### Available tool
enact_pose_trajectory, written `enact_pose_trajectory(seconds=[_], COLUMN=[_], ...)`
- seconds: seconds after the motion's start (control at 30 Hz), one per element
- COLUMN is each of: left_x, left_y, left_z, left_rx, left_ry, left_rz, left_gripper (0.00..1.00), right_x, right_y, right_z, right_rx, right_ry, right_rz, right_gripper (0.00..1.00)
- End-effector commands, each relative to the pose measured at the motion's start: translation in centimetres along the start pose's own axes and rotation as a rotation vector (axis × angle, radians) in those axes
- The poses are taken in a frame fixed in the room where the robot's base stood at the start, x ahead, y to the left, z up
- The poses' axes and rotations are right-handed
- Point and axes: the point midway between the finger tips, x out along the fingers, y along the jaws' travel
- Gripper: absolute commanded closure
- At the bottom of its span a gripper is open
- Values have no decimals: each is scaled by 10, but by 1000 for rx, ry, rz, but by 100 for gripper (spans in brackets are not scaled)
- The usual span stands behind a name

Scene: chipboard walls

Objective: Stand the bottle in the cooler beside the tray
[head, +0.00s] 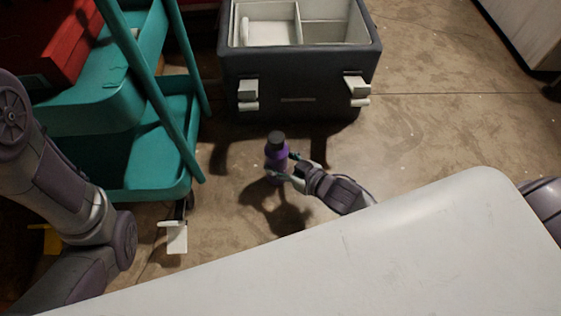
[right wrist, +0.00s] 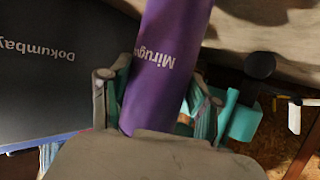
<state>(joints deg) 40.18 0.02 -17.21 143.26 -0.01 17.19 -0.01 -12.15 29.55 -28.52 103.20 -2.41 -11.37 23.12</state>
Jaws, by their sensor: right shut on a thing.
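A purple bottle with a dark cap (head: 277,158) is upright in the head view, in front of the cooler. My right gripper (head: 288,174) is shut on its lower part. In the right wrist view the bottle (right wrist: 163,65) stands between the two fingers of the right gripper (right wrist: 155,100). The dark cooler (head: 297,90) is open at the top. It has a pale inside with a divider, and a white tray (head: 268,24) fills part of its left side. The dark cooler face (right wrist: 45,85) shows left in the wrist view. My left gripper is out of view; only its arm shows.
A teal cart (head: 110,112) with red boxes (head: 52,40) stands on the left, close to the cooler. The concrete floor (head: 440,110) to the right is clear. A pale cabinet (head: 530,28) is at the top right.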

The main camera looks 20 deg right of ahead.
Motion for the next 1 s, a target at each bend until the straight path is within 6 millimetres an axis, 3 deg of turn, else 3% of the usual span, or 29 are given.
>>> enact_pose_trajectory(seconds=[1.0], left_x=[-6], left_y=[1], left_z=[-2], left_rx=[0], left_ry=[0], left_rz=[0], left_gripper=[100], right_x=[5], right_y=[0], right_z=[8], right_rx=[-1], right_ry=[6], right_rz=[-1], right_gripper=[100])
